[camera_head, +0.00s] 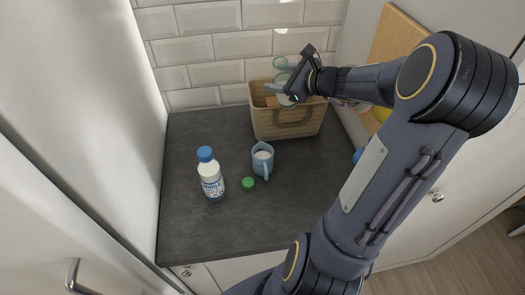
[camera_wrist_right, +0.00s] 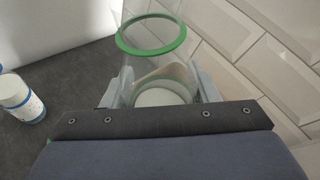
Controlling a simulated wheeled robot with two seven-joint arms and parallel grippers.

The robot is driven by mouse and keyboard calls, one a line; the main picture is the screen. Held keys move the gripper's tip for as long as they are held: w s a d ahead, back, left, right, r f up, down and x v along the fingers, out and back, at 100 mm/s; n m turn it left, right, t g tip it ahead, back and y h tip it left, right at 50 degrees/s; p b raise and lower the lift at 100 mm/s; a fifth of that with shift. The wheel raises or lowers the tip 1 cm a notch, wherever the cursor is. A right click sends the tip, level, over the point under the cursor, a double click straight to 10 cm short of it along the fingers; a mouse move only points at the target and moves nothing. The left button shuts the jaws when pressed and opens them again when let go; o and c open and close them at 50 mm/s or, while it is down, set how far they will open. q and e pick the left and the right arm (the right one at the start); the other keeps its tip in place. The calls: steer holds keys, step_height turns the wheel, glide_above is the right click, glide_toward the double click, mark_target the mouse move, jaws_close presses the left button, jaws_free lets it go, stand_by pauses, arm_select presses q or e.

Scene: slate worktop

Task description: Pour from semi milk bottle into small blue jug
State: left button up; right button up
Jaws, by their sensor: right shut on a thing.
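My right gripper (camera_head: 284,88) is shut on a clear bottle with a green ring at its open top, presumably the semi milk bottle (camera_head: 283,64). It is held over the basket at the back. In the right wrist view the bottle (camera_wrist_right: 150,35) is between the fingers, with white at its lower end. The small blue jug (camera_head: 262,160) stands upright on the worktop with white contents, in front of the basket and apart from the gripper. A green cap (camera_head: 248,184) lies beside the jug. My left gripper is not in view.
A tan basket (camera_head: 262,123) stands against the tiled wall; its contents are partly hidden. A blue-capped milk bottle (camera_head: 211,180) stands left of the jug on the slate worktop (camera_head: 205,235). A wooden board (camera_head: 398,38) leans at the right. The front worktop is clear.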

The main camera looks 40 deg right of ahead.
steer(key=shift+s+a+r+n+h, duration=0.1)
steer(key=shift+r+n+h, duration=0.2)
steer(key=shift+r+n, duration=0.25)
steer(key=shift+a+f+n, duration=0.2)
steer(key=shift+a+n, duration=0.05)
steer(key=shift+s+f+n+t+h, duration=0.1)
steer(key=shift+f+n+t+h, duration=0.2)
steer(key=shift+n+t+h, duration=0.15)
steer(key=shift+f+n+b, duration=0.35)
steer(key=shift+n+b, duration=0.1)
steer(key=shift+b, duration=0.05)
steer(key=shift+d+f+n+h+b, duration=0.3)
steer(key=shift+f+n+b, duration=0.15)
steer(key=shift+b, duration=0.65)
steer(key=shift+r+t, duration=0.1)
steer(key=shift+t, duration=0.15)
steer(key=shift+r, duration=0.2)
steer(key=shift+w+f, duration=0.1)
steer(key=shift+w, duration=0.1)
steer(key=shift+d+f+n+b, duration=0.15)
steer(key=shift+n+b, duration=0.1)
steer(key=shift+b, duration=0.25)
